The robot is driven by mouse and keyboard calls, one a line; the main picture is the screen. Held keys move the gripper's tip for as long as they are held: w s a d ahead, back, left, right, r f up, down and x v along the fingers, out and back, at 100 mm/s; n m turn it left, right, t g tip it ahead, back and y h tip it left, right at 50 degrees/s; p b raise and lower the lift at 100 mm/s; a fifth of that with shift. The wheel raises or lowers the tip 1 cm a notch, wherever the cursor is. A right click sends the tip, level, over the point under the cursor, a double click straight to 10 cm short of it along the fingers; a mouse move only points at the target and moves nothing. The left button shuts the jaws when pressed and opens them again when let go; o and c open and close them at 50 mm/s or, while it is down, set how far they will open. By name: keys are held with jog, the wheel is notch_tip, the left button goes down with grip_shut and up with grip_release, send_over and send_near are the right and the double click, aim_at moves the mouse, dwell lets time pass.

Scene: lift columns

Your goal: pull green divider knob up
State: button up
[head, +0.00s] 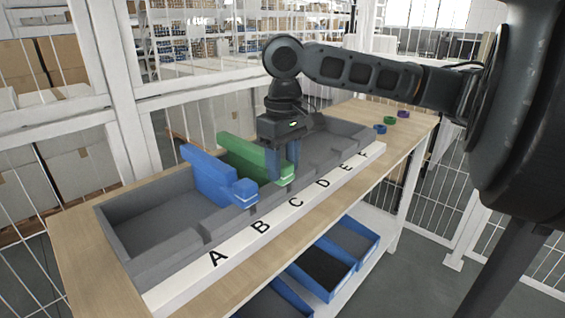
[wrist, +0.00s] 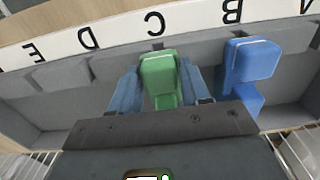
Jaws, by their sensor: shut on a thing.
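The green divider (head: 246,156) stands across the grey tray (head: 150,212), with its knob (head: 285,174) at the tray's front side, near the letter C. In the wrist view the green knob (wrist: 158,72) sits between the two blue fingers of my gripper (wrist: 158,88). In the head view my gripper (head: 283,165) points down at the green divider and is shut on its knob. The fingers hide part of the divider there. The blue divider (head: 212,178) stands to the left, near B; in the wrist view it is on the right (wrist: 250,62).
The white strip (head: 228,250) with letters runs along the tray's front. The tray stands on a wooden table (head: 84,250). Small rings, including a green one (head: 390,120), lie at the table's far right. Blue bins (head: 347,242) sit on a shelf below.

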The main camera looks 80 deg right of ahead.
jog(key=shift+r, duration=0.15)
jog(key=shift+r+p, duration=0.15)
jog(key=shift+p, duration=0.15)
jog(key=shift+r, duration=0.1)
jog(key=shift+c, duration=0.8)
jog(key=shift+r+p, duration=0.25)
jog(key=shift+p, duration=0.05)
jog(key=shift+r+p, duration=0.4)
jog(key=shift+p, duration=0.05)
jog(key=o, duration=0.9)
jog(key=shift+c, duration=0.2)
